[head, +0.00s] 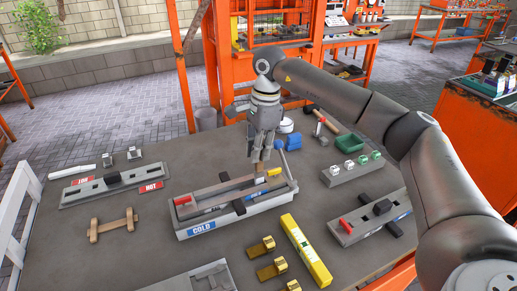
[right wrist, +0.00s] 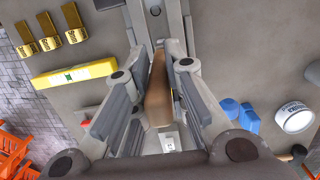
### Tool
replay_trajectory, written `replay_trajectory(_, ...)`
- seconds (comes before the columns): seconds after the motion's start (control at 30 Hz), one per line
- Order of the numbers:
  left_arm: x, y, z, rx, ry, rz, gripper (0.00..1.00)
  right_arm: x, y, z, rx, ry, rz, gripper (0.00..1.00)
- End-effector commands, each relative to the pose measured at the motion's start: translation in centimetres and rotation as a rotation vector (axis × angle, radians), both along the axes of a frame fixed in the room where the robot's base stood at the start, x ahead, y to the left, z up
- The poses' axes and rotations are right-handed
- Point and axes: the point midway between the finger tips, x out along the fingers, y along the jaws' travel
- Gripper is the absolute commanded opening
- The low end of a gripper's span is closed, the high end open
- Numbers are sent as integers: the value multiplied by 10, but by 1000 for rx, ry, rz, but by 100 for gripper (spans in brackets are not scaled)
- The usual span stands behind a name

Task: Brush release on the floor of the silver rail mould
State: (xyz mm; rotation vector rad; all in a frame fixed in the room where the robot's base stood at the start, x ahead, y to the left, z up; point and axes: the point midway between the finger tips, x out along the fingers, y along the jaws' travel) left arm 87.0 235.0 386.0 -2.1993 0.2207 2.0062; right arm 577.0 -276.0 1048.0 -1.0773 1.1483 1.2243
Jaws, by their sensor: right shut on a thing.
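My right gripper (head: 260,150) is over the middle of the table, above the back of a long grey mould (head: 218,196). The mould sits in a pale tray labelled COLD (head: 240,217); I cannot tell for sure that it is the silver rail one. The gripper is shut on a brown wooden brush handle (right wrist: 157,88), seen between the fingers in the right wrist view. The bristles are hidden, so I cannot tell whether they touch the mould floor. My left gripper is not in view.
A grey mould with HOT labels (head: 105,187) lies left. Another mould with a red handle (head: 360,222) lies right. A yellow level (head: 305,250) and brass brackets (head: 270,268) are in front. A green tray (head: 349,143) and blue cup (head: 293,142) stand behind right.

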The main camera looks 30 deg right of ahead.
Motion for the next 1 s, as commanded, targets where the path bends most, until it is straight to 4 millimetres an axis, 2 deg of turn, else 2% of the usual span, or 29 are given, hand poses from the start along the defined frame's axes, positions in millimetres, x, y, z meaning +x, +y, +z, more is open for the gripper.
replay_trajectory(0.63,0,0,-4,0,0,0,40,0,1,-7,0,0,1,0)
replay_trajectory(1.0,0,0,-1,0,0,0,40,1,21,-5,0,0,2,0)
